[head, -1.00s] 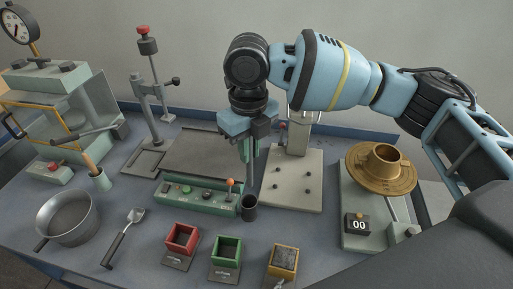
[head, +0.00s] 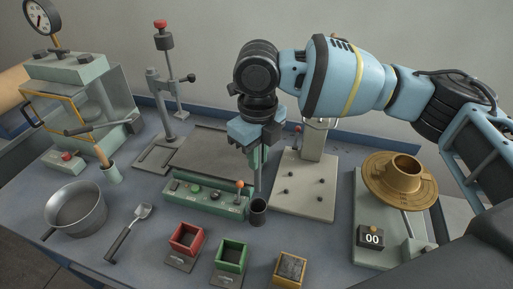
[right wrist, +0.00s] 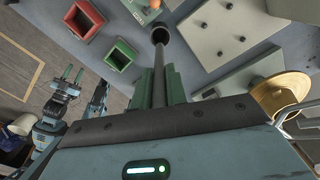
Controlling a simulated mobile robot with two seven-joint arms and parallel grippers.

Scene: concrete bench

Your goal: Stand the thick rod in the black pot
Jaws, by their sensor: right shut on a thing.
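The black pot (head: 258,214) is a small dark cup standing upright on the bench, just right of the green button panel. My right gripper (head: 257,160) is above it, pointing down, shut on the thick grey rod (head: 257,182). The rod is about upright, and its lower end is at the pot's mouth. In the right wrist view the rod (right wrist: 159,75) runs from the fingers to the dark opening of the pot (right wrist: 161,30); I cannot tell how deep it reaches. My left gripper (right wrist: 73,73) shows small in that view, well away, with its fingers apart and empty.
The green button panel (head: 205,196) with an orange-knobbed lever is close left of the pot. A pale plate with pegs (head: 303,190) is close right. Red (head: 186,238), green (head: 231,254) and yellow (head: 290,268) boxes stand in front. A pan (head: 76,208) is far left.

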